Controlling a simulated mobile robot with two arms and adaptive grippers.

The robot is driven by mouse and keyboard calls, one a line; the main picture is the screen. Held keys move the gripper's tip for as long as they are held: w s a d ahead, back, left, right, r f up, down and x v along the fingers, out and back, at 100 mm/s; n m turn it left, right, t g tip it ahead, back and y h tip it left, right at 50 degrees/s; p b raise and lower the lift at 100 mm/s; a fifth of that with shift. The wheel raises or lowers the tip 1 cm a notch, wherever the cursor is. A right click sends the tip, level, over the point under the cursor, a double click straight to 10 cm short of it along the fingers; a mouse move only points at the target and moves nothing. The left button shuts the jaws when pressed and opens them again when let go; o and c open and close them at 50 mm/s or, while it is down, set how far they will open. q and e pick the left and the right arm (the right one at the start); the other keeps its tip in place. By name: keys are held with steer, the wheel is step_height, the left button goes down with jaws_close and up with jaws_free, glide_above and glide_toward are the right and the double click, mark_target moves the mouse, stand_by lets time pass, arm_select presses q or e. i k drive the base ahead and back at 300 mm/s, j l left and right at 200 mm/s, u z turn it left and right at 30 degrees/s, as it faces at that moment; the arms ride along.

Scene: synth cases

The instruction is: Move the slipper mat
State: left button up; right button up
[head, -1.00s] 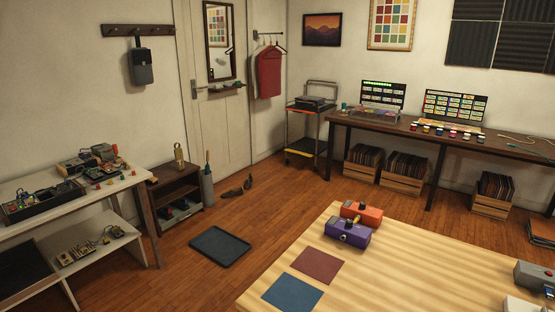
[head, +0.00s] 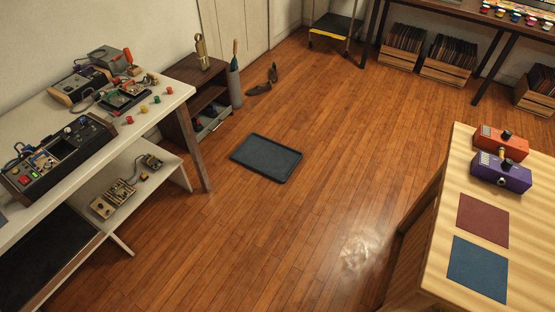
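The slipper mat (head: 266,158), a dark blue-grey rectangle with a raised rim, lies flat on the wooden floor near the middle of the head view. Nothing lies on it. A pair of dark shoes or slippers (head: 263,81) sits on the floor beyond it, near the door; one of them leans upright. Neither of my grippers shows in the head view.
A white bench (head: 165,97) with electronics stands at left. A small dark shelf (head: 209,95) is behind the mat. A light wooden table (head: 440,240) with two pedals and two coloured squares is at right. Floor around the mat is clear; a shiny patch (head: 357,252) lies nearer.

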mark_target(273, 160)
steer(key=i+j, duration=0.4)
steer(key=i, duration=0.25)
steer(key=i+j, duration=0.2)
steer(key=i, duration=0.2)
steer(key=j+u, duration=0.05)
